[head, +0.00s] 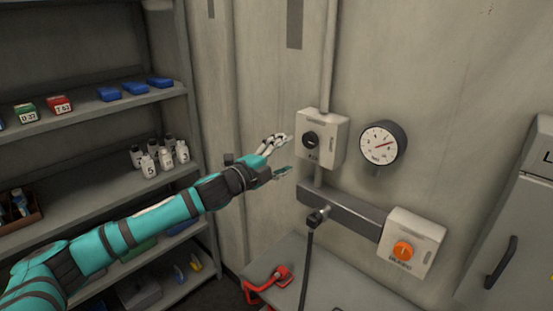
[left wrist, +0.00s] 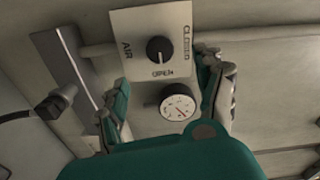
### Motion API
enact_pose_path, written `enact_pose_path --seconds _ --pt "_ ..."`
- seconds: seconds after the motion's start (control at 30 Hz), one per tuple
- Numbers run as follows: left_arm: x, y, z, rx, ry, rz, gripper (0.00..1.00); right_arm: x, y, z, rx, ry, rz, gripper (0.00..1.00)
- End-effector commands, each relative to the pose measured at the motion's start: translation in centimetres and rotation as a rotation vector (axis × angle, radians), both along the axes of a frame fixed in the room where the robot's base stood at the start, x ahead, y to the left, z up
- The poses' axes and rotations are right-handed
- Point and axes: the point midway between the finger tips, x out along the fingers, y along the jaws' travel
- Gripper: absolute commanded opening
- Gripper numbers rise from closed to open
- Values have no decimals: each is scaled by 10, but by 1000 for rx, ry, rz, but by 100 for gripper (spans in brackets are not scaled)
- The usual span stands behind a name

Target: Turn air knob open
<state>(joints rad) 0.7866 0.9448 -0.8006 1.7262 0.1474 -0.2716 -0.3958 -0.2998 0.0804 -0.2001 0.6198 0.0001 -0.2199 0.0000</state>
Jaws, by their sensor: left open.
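The air knob (head: 310,139) is a round black knob on a pale box (head: 330,143) on the wall. In the left wrist view the knob (left wrist: 160,49) sits on a plate (left wrist: 183,18) marked AIR, CLOSED and OPEN; I cannot tell for sure which word it points to. My left gripper (head: 284,155) is open and empty, just left of the box and apart from the knob. In the left wrist view its two fingers (left wrist: 165,80) stand at either side, with the knob beyond and between them. My right gripper is not in view.
A round gauge (head: 383,143) hangs right of the box. Below are a grey rail (head: 350,213) with a black hose (head: 308,260) and a box with an orange knob (head: 403,251). A red tool (head: 268,284) lies on the bench. Shelves (head: 120,185) with bottles stand left.

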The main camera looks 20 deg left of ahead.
Motion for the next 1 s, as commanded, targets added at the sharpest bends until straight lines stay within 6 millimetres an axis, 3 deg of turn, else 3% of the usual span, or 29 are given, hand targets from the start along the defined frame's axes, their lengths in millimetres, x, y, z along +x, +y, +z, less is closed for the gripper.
enact_pose_path --seconds 0.23,0.77,0.87,1.0 --pt "-23 9 -1 0 1 1 70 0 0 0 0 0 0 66" --pt "-25 7 -3 -4 6 0 70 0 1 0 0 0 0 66" --pt "-31 -6 -23 -41 51 4 70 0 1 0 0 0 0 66" --pt "-61 -46 -86 -182 223 47 70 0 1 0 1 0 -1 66"
